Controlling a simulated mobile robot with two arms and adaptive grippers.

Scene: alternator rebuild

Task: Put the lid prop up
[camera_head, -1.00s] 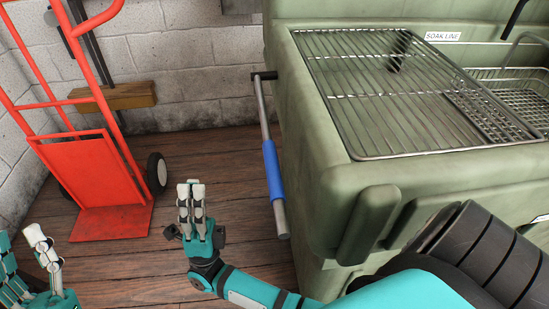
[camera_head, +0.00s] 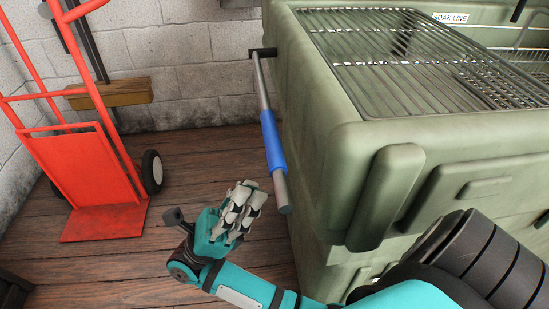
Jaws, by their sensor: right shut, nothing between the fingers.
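The lid prop (camera_head: 264,95) is a grey metal rod with a blue sleeve (camera_head: 273,142). It hangs down, slightly tilted, from a dark pivot at the left side of the green parts washer (camera_head: 340,150). Its lower end is free. My right gripper (camera_head: 246,196) is shut and empty, just left of the rod's lower end and below the blue sleeve. A small gap seems to lie between the fingers and the rod, but I cannot tell the depth. My left gripper is out of view.
A wire rack (camera_head: 420,62) covers the washer's top, with a "SOAK LINE" label behind it. A red hand truck (camera_head: 85,170) stands at the left by the block wall (camera_head: 190,60). The wooden floor (camera_head: 185,150) between truck and washer is clear.

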